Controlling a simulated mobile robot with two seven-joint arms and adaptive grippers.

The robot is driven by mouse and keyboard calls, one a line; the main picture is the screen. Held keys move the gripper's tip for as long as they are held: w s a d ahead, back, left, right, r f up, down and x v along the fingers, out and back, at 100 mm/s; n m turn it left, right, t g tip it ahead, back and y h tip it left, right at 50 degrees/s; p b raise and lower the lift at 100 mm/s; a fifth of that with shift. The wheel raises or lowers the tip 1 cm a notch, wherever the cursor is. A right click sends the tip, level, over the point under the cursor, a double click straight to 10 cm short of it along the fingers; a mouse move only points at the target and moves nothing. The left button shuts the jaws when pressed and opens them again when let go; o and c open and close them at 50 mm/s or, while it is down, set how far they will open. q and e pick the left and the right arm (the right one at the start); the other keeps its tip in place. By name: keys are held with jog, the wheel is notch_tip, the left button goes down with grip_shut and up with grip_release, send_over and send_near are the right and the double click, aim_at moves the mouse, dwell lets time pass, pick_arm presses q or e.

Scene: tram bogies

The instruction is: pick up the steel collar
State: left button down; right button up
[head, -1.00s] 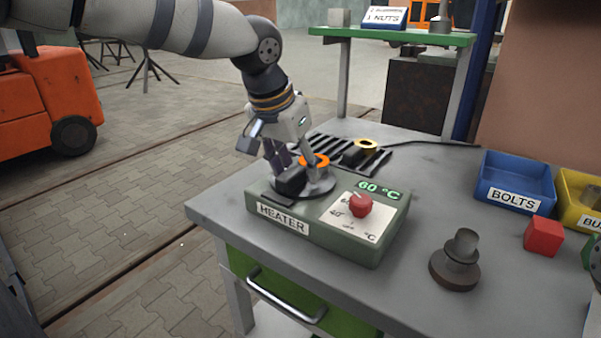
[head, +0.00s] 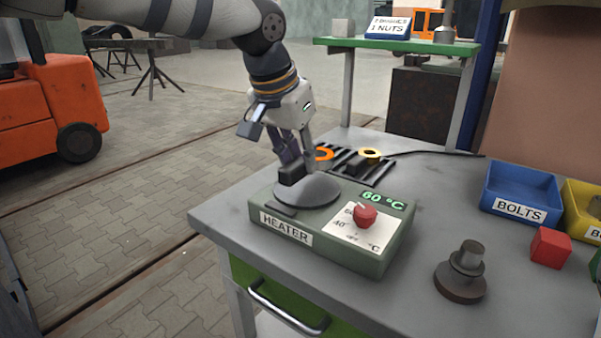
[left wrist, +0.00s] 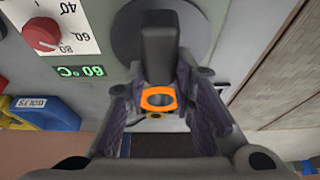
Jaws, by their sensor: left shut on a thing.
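The fingers hide part of the collar in the head view. My right gripper is not in view.
Behind the heater a black rack (head: 375,173) carries a yellow ring (head: 369,153). A stepped dark metal part (head: 460,275), a red cube (head: 550,247) and a blue BOLTS bin (head: 520,190) stand to the right. The bench between them is clear.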

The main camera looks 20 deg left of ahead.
pick_arm(q)
jog(key=s+r, duration=0.9)
jog(key=s, duration=0.5)
jog(key=shift+r, duration=0.25)
jog(key=shift+w+d, duration=0.1)
dwell(0.3)
